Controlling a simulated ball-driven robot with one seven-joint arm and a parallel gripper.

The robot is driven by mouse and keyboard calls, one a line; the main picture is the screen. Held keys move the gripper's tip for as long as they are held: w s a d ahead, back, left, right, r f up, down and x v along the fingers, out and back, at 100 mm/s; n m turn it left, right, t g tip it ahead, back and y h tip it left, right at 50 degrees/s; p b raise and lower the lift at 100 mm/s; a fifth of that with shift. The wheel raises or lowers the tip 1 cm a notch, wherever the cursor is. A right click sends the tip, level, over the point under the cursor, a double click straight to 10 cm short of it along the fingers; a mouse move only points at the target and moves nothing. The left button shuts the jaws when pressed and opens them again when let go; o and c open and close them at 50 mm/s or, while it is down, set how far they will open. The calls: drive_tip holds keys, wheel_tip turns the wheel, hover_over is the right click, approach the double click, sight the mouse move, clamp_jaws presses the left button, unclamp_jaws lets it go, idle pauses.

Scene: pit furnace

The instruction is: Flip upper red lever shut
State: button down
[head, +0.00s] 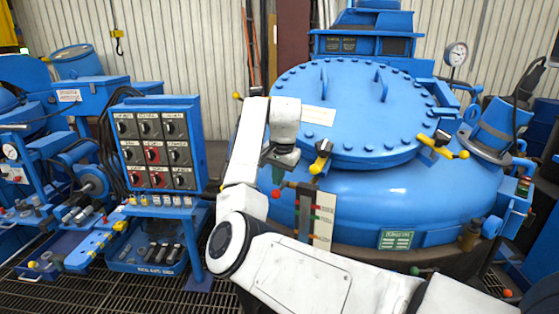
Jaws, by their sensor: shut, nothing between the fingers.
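A red ball knob (276,194), which looks like the end of a lever, shows low in front of the blue furnace vessel. Beside it a dark upright post (305,212) carries small red and green parts; which of them is the upper red lever I cannot tell for certain. My gripper (279,174) hangs from the wrist just above the red knob, pointing down. It is shut and empty. Whether the fingertips touch the knob or stay apart cannot be made out. My white arm hides the lower part of the post and its surroundings.
A yellow-and-black clamp handle (321,156) sticks out close to the right of my gripper. A pale plate (325,215) stands beside the post. The bolted blue lid (350,110) rises behind. A switch panel (155,145) stands left, with grating floor below.

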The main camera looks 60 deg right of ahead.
sight(275, 197)
drive_tip(key=shift+x, duration=1.4)
drive_tip(key=shift+f, duration=0.15)
drive_tip(key=shift+a+f+h+b, duration=0.2)
drive_tip(key=shift+f+h+b, duration=0.25)
drive_tip(key=shift+f+h, duration=0.1)
drive_tip(key=shift+a+f+h+b, duration=0.2)
drive_tip(key=shift+f+h+b, duration=0.25)
drive_tip(key=shift+h, duration=0.1)
drive_tip(key=shift+a+f+h+b, duration=0.2)
drive_tip(key=shift+f+h+b, duration=0.6)
drive_tip(key=shift+h+b, duration=0.1)
drive_tip(key=d+f+n+h+b, duration=0.1)
drive_tip(key=f+h+b, duration=0.3)
drive_tip(key=b, duration=1)
drive_tip(key=d+f+n+t+h+b, duration=0.1)
drive_tip(key=d+f+h+b, duration=0.2)
drive_tip(key=b, duration=1.2)
drive_tip(key=f+h, duration=0.2)
drive_tip(key=h, duration=0.3)
drive_tip(key=shift+d+h, duration=0.3)
drive_tip(key=shift+d+r+b, duration=0.1)
drive_tip(key=shift+d+b, duration=0.1)
drive_tip(key=shift+b, duration=0.45)
